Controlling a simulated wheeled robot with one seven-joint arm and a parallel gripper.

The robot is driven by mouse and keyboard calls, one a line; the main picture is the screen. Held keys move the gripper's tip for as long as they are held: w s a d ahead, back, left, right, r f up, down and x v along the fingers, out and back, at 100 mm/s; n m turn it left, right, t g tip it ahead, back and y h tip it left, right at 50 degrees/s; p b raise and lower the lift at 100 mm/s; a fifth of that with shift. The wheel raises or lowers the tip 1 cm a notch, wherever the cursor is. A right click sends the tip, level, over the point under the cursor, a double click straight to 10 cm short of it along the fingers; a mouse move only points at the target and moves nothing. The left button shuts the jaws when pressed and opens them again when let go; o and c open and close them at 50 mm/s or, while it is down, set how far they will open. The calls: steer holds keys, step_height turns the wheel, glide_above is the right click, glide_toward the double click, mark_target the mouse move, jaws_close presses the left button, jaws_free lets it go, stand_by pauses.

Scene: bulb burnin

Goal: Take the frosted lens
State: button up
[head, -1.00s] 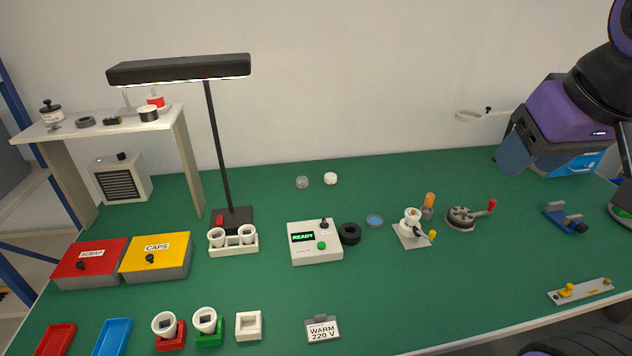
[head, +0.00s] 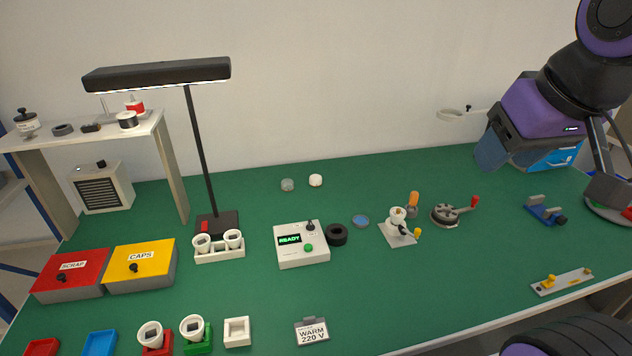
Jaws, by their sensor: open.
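Two small round lens-like pieces stand side by side on the green bench near the back wall. The right one is a milky white dome (head: 315,180), which looks like the frosted lens. The left one is a greyer, clearer dome (head: 287,184). My gripper (head: 491,152) hangs at the upper right, well to the right of both and apart from them. It is open and nothing shows in it. Its far finger is partly hidden by its own body.
A tall black lamp (head: 157,75) stands left of the lenses. A READY tester (head: 301,245), black ring (head: 337,234), blue disc (head: 360,221) and small fixture (head: 398,228) sit in front. Bench around the lenses is clear.

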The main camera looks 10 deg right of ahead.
steer(key=o, duration=0.6)
steer(key=shift+w+r, duration=0.15)
steer(key=shift+w, duration=0.05)
steer(key=shift+c, duration=0.2)
steer(key=shift+o, duration=0.8)
steer(key=w+r, duration=0.3)
steer(key=w, duration=0.5)
steer(key=shift+w+a+r+n, duration=0.2)
steer(key=shift+a+n, duration=0.15)
steer(key=shift+n, duration=0.05)
steer(key=n+g+y, duration=0.1)
steer(key=n+y, duration=0.1)
steer(key=n, duration=0.2)
glide_above(316, 177)
steer(key=s+d, duration=0.2)
steer(key=s, duration=0.2)
step_height(316, 177, down, 42)
steer(key=shift+x, duration=5.55)
